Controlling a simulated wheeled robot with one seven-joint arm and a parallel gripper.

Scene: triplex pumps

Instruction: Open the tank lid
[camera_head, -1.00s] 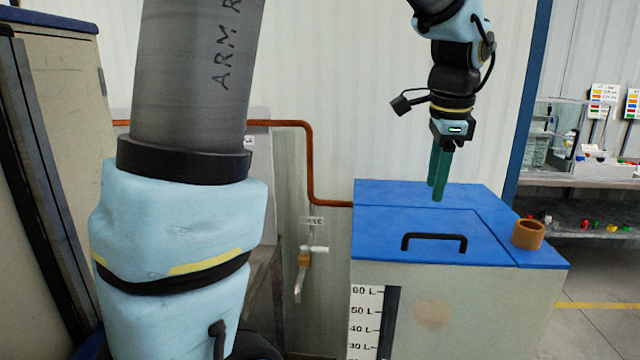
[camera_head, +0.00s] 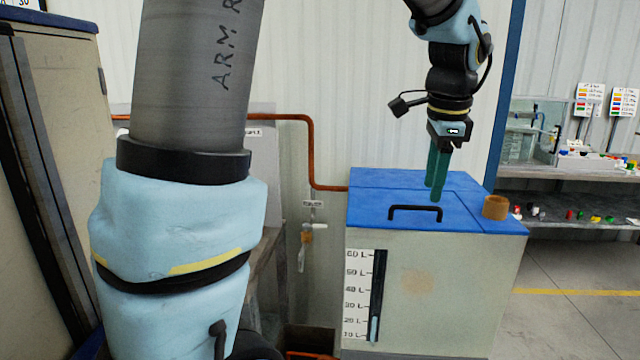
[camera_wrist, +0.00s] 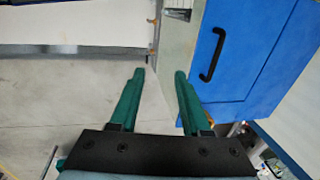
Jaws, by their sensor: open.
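The tank (camera_head: 430,290) is a pale box with a blue top and a litre scale on its front. Its blue lid (camera_head: 462,212) lies flat and closed, with a black bar handle (camera_head: 415,208) near the front edge. My gripper (camera_head: 433,192) has two green fingers pointing down over the tank top in the head view. In the wrist view my gripper (camera_wrist: 159,72) is open and empty, with floor between its fingers. There the handle (camera_wrist: 212,55) lies ahead and to the right of the fingers, apart from them.
A brown ring-shaped piece (camera_head: 496,207) sits on the tank top's right side. An orange pipe (camera_head: 311,150) runs to the tank's left. A shelf with small coloured parts (camera_head: 580,215) stands at the right. The floor (camera_head: 570,320) right of the tank looks clear.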

